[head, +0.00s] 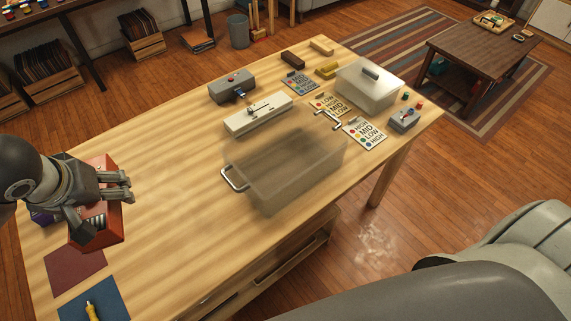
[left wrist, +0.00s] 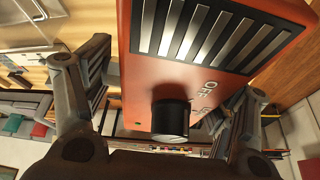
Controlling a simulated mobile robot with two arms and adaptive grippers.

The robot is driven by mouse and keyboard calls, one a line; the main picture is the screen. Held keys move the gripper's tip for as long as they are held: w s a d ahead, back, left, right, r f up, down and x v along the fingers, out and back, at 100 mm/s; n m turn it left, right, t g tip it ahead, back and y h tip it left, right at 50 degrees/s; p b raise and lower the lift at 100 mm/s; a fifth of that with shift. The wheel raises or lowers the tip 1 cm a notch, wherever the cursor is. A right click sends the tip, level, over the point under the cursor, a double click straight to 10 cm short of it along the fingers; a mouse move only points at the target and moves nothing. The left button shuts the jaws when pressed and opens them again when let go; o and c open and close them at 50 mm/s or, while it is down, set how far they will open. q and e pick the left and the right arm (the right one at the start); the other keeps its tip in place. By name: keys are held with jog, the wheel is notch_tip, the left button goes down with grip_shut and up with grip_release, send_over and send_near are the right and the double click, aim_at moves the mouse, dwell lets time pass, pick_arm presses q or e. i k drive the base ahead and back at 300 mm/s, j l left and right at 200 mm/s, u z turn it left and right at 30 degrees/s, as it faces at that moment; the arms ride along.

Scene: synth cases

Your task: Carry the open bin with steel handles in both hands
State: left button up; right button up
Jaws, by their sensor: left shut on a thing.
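The open bin (head: 285,185) is pale, see-through and rectangular, and stands on the wooden table near its front edge. One steel handle (head: 235,178) shows at its left end, and another steel handle (head: 327,119) at its far right end. My left gripper (head: 106,204) is well to the left of the bin and shut on an orange box (head: 112,228). In the left wrist view the orange box (left wrist: 205,50) shows a slotted grille and a black knob between the fingers. My right gripper is out of view.
On the table (head: 160,175), a lidded clear box (head: 368,88), a white device (head: 258,116), a grey device (head: 232,86) and label cards (head: 364,133) lie behind the bin. Dark red and blue mats (head: 76,271) lie at the near left. Bare table separates the orange box from the bin.

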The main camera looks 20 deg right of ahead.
aim_at(286, 167)
jog(key=i+l+u, duration=0.15)
jog(key=l, duration=0.45)
jog(key=i+l+u, duration=0.15)
jog(key=l, duration=0.4)
jog(key=i+l+u, duration=0.15)
jog(key=l, duration=0.5)
jog(key=l+u, duration=0.15)
jog(key=l, duration=0.45)
